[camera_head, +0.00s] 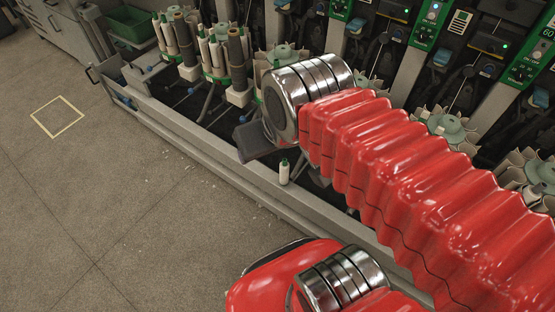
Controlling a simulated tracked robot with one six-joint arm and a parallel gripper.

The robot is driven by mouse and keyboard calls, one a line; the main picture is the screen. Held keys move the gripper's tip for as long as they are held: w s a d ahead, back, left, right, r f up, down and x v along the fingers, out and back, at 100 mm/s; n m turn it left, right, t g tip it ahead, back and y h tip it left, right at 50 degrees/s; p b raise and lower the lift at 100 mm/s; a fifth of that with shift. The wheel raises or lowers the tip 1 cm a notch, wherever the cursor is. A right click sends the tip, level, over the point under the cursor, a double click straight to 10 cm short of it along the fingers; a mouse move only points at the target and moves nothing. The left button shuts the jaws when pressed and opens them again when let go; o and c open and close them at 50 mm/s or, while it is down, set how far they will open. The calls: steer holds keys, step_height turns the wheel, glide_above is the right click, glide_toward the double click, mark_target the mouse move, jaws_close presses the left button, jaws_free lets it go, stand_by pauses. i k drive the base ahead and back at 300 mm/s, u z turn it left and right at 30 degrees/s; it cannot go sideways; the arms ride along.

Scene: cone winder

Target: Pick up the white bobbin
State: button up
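A white bobbin (284,175) with a green tip stands roughly upright at the inner edge of the long grey rail, below my arm's metal wrist joint. Other pale bobbins with green tips (216,52) stand in the clusters at the upper left. My red ribbed arm reaches from the lower right to the centre. A dark grey block just below the wrist joint seems to be part of my arm's end. My gripper's fingers cannot be made out, so I cannot tell whether they touch the bobbin or are apart from it.
The grey rail (190,137) runs diagonally along the front of the winder. Green-marked control panels (430,20) and round paper-lined holders (448,127) stand behind it. A green bin (130,24) sits at upper left. The floor (100,200) is clear, with a yellow square outline (57,117).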

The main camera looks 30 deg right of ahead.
mark_target(284, 165)
steer(key=k, duration=0.65)
steer(key=u, duration=0.55)
steer(key=i, duration=1.5)
steer(key=z, duration=0.4)
